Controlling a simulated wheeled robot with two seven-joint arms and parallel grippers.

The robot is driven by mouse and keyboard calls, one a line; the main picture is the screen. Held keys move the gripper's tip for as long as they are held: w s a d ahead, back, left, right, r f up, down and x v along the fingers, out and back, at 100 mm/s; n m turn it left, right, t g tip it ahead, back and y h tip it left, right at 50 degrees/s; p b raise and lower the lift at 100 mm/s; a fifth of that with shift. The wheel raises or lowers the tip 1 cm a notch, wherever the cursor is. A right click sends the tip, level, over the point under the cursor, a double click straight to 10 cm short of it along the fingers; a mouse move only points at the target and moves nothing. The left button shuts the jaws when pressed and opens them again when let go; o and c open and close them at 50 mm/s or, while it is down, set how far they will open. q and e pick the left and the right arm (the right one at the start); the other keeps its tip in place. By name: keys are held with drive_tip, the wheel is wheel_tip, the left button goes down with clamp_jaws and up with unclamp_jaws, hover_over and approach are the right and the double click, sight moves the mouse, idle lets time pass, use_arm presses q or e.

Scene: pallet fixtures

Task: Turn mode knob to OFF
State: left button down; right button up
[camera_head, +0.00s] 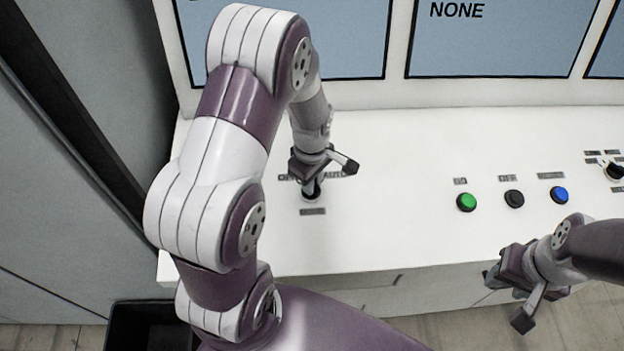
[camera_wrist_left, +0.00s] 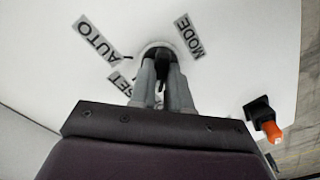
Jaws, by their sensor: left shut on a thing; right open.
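The black mode knob (camera_head: 311,194) sits on the white console top, below a small OFF label and an AUTO label. My left gripper (camera_head: 312,181) comes down from above and is shut on it. In the left wrist view the black knob (camera_wrist_left: 160,53) shows between my two grey left fingers (camera_wrist_left: 161,82). The AUTO label (camera_wrist_left: 96,43) lies to its left and the MODE label (camera_wrist_left: 188,36) to its right. A third label is partly hidden by the fingers. The knob's pointing direction cannot be told. My right gripper (camera_head: 508,298) is open and empty in front of the console's front edge.
On the console (camera_head: 420,150), a green button (camera_head: 466,202), a black button (camera_head: 514,198) and a blue button (camera_head: 559,195) stand to the right. Another black knob (camera_head: 612,171) is at the far right. Blue screens (camera_head: 490,45) rise behind. The left wrist view shows an orange-tipped part (camera_wrist_left: 270,130).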

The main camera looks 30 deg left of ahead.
use_arm(q)
drive_tip(key=shift+r, duration=0.1)
drive_tip(key=c, duration=1.3)
unclamp_jaws()
drive_tip(key=shift+o, duration=1.1)
drive_tip(key=shift+a, duration=0.2)
drive_tip(key=shift+w+r+b, duration=0.1)
drive_tip(key=shift+r+b, duration=0.2)
drive_tip(key=shift+r, duration=0.1)
wheel_tip(320, 180, up, 12)
drive_tip(key=b, duration=0.2)
drive_tip(key=shift+b, duration=0.4)
drive_tip(key=shift+f, duration=0.15)
